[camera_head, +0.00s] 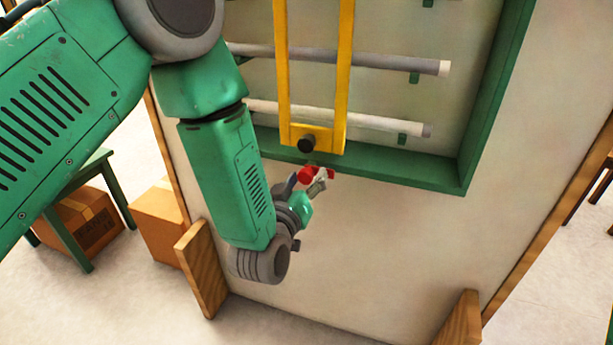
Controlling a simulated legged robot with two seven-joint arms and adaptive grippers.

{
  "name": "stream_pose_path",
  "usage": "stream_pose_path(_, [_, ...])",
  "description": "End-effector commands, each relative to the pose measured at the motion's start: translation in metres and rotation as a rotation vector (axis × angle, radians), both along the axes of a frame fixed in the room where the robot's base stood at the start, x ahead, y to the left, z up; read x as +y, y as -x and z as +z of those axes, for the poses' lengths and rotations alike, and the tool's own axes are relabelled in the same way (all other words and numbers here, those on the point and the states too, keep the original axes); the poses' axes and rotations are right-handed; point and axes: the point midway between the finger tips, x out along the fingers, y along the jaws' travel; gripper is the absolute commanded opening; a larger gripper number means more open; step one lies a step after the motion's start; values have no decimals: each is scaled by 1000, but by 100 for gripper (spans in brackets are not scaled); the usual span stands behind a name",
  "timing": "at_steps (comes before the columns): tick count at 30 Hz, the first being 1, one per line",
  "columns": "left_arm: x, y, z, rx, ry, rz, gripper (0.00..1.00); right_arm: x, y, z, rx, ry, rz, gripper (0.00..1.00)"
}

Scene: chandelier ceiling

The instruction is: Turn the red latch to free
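The red latch (306,175) is a small red piece just below the black knob (306,145) of a yellow frame on the upright board. My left arm comes in from the left, and its gripper (316,182) is at the latch, over its lower right side. The fingers are small and partly hidden by the wrist, so I cannot tell whether they are closed on the latch. My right gripper is not in view.
The yellow frame (341,85) hangs in front of grey bars (390,62) inside a green border (420,172). Wooden feet (204,270) prop the board. Cardboard boxes (157,220) and a green stool (62,215) stand at left. The lower board is clear.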

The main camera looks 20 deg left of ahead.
Motion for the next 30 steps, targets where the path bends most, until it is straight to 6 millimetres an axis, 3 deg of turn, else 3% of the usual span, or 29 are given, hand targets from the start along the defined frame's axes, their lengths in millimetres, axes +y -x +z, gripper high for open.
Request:
stream_pose_path(10, [1, 9, 3, -6, 1, 3, 48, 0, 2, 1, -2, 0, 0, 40])
stream_pose_path(21, [3, 83, 1, 0, 0, 0, 48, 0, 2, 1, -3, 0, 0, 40])
stream_pose_path(30, [4, 117, 1, -2, 0, 1, 48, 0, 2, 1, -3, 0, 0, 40])
